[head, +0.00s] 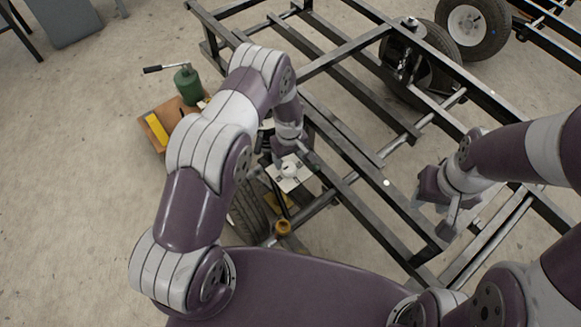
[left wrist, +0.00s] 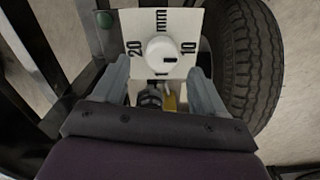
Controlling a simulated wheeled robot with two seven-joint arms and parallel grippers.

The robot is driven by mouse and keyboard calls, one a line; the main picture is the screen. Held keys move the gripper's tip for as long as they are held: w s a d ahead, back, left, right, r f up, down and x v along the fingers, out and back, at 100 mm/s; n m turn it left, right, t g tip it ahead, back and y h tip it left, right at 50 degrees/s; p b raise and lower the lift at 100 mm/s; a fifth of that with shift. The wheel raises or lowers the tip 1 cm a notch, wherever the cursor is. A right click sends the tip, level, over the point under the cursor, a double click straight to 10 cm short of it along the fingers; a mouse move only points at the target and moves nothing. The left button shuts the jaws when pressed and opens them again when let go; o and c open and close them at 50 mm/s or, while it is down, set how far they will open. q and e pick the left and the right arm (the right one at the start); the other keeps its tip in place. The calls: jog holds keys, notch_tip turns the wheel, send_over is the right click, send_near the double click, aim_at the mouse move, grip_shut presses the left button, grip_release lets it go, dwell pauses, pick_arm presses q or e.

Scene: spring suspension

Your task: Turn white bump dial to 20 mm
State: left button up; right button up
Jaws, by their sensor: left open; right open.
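The white bump dial (left wrist: 161,47) is a round white knob on a white plate (left wrist: 190,20) lettered 20, mm and 10. In the left wrist view, 20 is left of the knob and 10 is right. A short dark mark shows at the knob's lower right, on the side of the 10. My left gripper (left wrist: 161,75) is open, its fingers apart below and to either side of the knob, not closed on it. In the head view the dial (head: 289,169) is just below my left gripper (head: 290,156). My right gripper (head: 449,216) is open, away to the right over the frame.
A black metal frame (head: 345,190) surrounds the dial, with a tyre (left wrist: 248,65) close beside the plate. A green bottle jack (head: 187,86) with a handle stands by a wooden box (head: 150,133) on the floor. Open floor lies to the left.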

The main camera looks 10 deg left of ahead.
aim_at(289, 165)
pick_arm(q)
notch_tip(289, 165, down, 5)
jog(key=shift+a+f+b, duration=0.1)
jog(key=shift+b, duration=0.35)
jog(key=shift+c, duration=0.3)
jog(key=c, duration=1)
